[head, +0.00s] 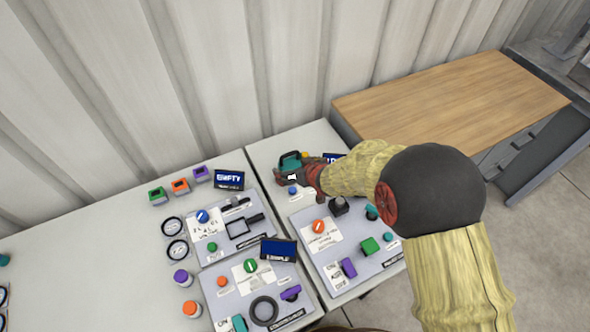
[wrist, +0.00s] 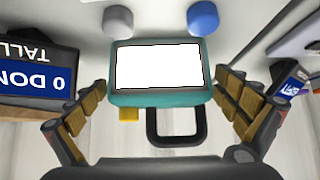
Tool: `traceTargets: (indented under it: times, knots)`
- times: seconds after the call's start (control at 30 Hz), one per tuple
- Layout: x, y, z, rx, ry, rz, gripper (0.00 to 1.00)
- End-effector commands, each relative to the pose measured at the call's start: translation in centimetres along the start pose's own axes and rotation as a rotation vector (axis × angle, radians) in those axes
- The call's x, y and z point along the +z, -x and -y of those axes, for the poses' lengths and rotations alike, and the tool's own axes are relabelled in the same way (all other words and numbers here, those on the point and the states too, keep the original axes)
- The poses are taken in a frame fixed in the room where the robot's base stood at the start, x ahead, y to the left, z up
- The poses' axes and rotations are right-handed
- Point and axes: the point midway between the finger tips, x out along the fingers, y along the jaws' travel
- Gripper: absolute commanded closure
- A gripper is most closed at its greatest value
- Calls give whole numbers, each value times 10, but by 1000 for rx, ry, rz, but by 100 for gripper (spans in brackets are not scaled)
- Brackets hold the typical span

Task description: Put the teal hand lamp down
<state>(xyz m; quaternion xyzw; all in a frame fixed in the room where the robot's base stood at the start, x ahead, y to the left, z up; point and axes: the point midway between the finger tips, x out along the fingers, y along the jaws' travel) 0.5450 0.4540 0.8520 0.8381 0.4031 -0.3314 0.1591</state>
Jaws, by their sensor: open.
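The teal hand lamp (head: 290,161) is at the back of the right-hand bench in the head view, partly hidden by my gripper (head: 298,175). In the wrist view the lamp (wrist: 160,98) shows a bright white panel in a teal frame, with a black loop handle (wrist: 176,141) below it. My gripper's fingers (wrist: 160,82) are spread wide on both sides of the lamp, with a visible gap on each side. The gripper is open and holds nothing. I cannot see clearly where the lamp's underside meets the bench.
A blue display (head: 335,157) stands close to my gripper and shows large in the wrist view (wrist: 38,75). A blue knob (wrist: 203,18) and a grey knob (wrist: 118,19) are beyond the lamp. Control panels (head: 340,262) crowd the bench front. A wooden table (head: 450,105) is bare.

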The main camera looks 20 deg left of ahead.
Motion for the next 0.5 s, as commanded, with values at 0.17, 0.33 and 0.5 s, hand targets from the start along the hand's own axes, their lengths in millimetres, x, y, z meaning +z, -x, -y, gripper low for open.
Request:
traceTargets:
  times: [0.17,0.33,0.5]
  knots:
    - [-1,-8,0,0,0,-1,0]
    - [-2,-7,0,0,0,-2,1]
    - [-2,-7,0,0,0,-2,10]
